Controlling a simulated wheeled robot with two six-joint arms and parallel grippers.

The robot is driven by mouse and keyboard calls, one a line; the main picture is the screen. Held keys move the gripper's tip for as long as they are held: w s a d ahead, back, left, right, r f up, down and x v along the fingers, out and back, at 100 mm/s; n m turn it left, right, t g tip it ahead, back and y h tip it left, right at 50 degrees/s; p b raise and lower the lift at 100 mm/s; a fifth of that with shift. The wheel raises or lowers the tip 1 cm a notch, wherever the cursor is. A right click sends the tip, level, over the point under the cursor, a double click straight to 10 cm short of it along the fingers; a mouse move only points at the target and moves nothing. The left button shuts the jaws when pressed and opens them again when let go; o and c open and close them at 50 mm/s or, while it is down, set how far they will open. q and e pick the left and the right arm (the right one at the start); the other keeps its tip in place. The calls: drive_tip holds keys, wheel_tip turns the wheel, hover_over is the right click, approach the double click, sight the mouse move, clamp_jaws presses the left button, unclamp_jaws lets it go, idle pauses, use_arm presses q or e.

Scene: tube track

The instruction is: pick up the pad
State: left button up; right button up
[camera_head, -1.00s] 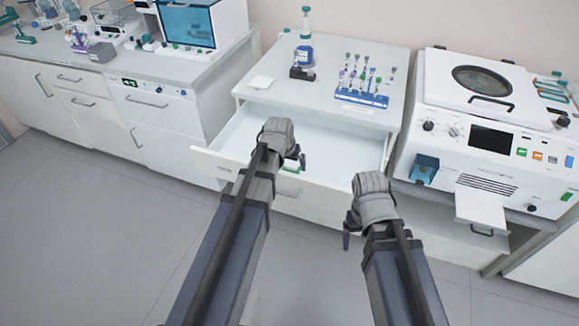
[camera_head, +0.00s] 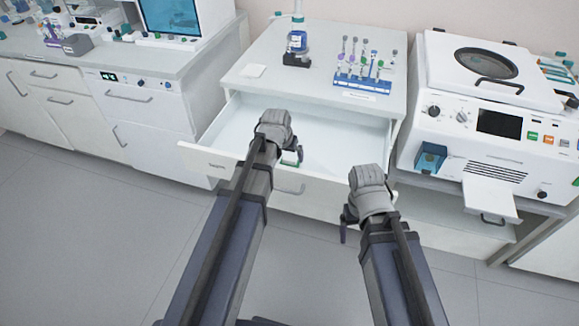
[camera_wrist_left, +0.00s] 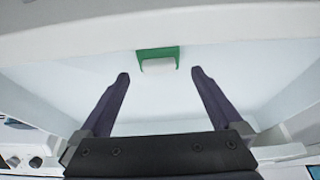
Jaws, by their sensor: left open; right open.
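A small green-and-white pad (camera_wrist_left: 158,66) lies on the floor of the open white drawer (camera_head: 335,145). In the head view only a bit of its green (camera_head: 291,161) shows beside my left gripper (camera_head: 294,152); the hand hides the rest. My left gripper is over the drawer's front part, open and empty. In the left wrist view its two dark fingers (camera_wrist_left: 160,74) are spread, with the pad beyond and between their tips. My right gripper (camera_head: 352,222) is open and empty, in front of the drawer at its right.
A white centrifuge-like machine (camera_head: 490,115) is at right. The drawer's front panel (camera_head: 225,166) and side walls are nearby edges.

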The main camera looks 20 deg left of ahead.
sight(290, 159)
use_arm(q)
drive_tip(key=shift+w+b+x, duration=0.2)
drive_tip(key=shift+b+x, duration=2.2)
drive_tip(key=shift+x, duration=0.25)
drive_tip(key=shift+d+r, duration=0.1)
drive_tip(key=shift+r, duration=0.1)
drive_tip(key=c, duration=1.3)
drive_tip(key=shift+r+p, duration=0.15)
drive_tip(key=shift+p, duration=0.15)
wheel_tip(290, 159, up, 10)
drive_tip(key=p, duration=0.9)
drive_tip(key=shift+p, duration=0.4)
